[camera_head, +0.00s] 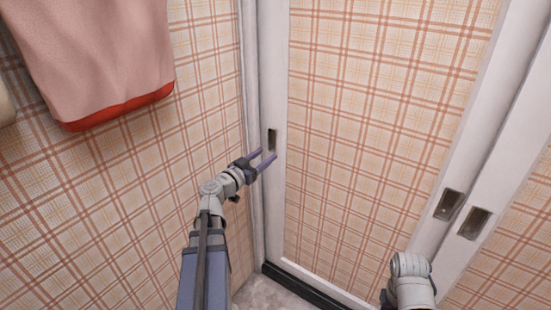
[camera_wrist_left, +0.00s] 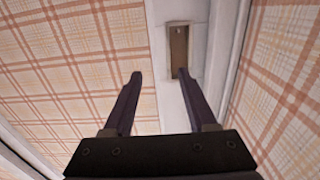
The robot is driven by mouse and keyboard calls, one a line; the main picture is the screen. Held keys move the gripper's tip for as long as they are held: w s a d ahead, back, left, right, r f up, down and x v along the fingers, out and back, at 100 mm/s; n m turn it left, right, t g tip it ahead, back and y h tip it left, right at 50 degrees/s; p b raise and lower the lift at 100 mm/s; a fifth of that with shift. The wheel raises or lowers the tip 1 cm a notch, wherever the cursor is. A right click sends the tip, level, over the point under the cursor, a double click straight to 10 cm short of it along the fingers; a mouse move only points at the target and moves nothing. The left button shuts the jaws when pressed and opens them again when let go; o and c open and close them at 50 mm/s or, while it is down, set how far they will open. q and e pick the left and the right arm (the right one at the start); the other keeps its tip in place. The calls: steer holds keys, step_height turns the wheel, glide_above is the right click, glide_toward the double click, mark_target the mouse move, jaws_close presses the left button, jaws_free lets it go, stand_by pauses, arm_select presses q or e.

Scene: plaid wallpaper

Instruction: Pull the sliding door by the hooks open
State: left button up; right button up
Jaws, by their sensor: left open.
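The sliding door (camera_head: 375,130) is a plaid panel in a white frame, in the head view. A recessed pull (camera_head: 272,139) sits in its left stile, beside the corner; it also shows in the left wrist view (camera_wrist_left: 179,52). My left gripper (camera_head: 268,154) is open and empty, its purple fingers at the stile by this recess. I cannot tell whether the tip is inside. My right gripper is out of view.
Two more recessed pulls (camera_head: 449,204) (camera_head: 474,223) sit on neighbouring white stiles at the right. A pink towel (camera_head: 95,55) hangs on the plaid wall at the left. A dark floor track (camera_head: 310,288) runs below the door. My right arm shows at the bottom right.

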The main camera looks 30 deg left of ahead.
mark_target(279, 143)
arm_select(q)
steer(key=shift+w, duration=3.85)
steer(key=shift+c, duration=0.2)
jaws_close()
